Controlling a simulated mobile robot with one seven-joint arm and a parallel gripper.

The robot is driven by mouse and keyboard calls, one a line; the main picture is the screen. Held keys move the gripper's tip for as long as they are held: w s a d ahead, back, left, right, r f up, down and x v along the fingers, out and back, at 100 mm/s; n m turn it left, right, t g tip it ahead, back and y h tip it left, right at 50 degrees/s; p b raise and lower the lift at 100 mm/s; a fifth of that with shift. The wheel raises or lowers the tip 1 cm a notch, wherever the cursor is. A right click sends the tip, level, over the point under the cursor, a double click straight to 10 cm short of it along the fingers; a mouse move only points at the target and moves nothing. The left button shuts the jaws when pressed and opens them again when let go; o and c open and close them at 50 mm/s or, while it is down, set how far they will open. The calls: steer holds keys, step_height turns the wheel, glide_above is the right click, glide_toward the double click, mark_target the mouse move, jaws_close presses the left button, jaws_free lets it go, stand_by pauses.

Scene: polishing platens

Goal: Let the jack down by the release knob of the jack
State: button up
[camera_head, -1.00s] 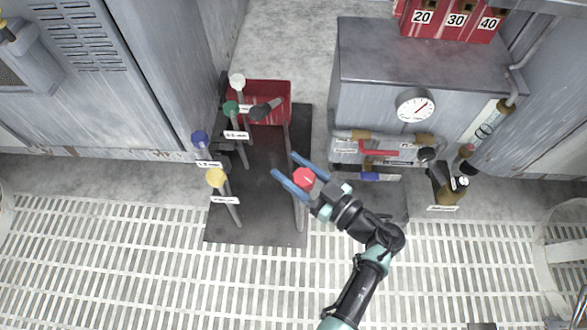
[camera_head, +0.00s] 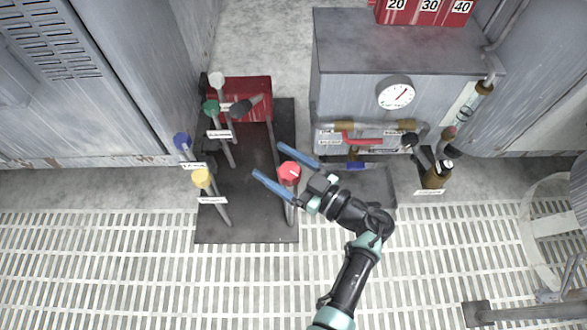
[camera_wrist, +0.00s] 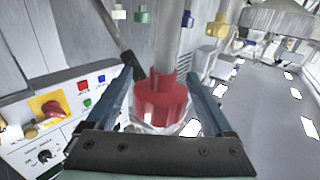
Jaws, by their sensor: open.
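A red knob (camera_head: 289,173) tops an upright post on a dark base plate (camera_head: 245,226). My gripper (camera_head: 268,160) is open, with one blue finger on each side of this knob. In the wrist view the red knob (camera_wrist: 160,98) sits between the two fingers, and a gap shows beside it. White (camera_head: 217,79), green (camera_head: 211,107), blue (camera_head: 181,141) and yellow (camera_head: 202,178) knobs stand on other posts to the left. Their tags are too small to read, so I cannot tell which knob is the jack's release. A red block (camera_head: 252,88) with a dark handle (camera_head: 241,107) is at the back of the plate.
A grey cabinet (camera_head: 400,50) with a gauge (camera_head: 396,94), pipes and a red lever (camera_head: 362,138) stands right of the plate. A tall grey cabinet (camera_head: 100,80) is at the left. Slotted flooring (camera_head: 120,270) in front is mostly clear.

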steer(key=p+v, duration=0.2)
steer(key=v, duration=1.1)
steer(key=shift+p, duration=0.4)
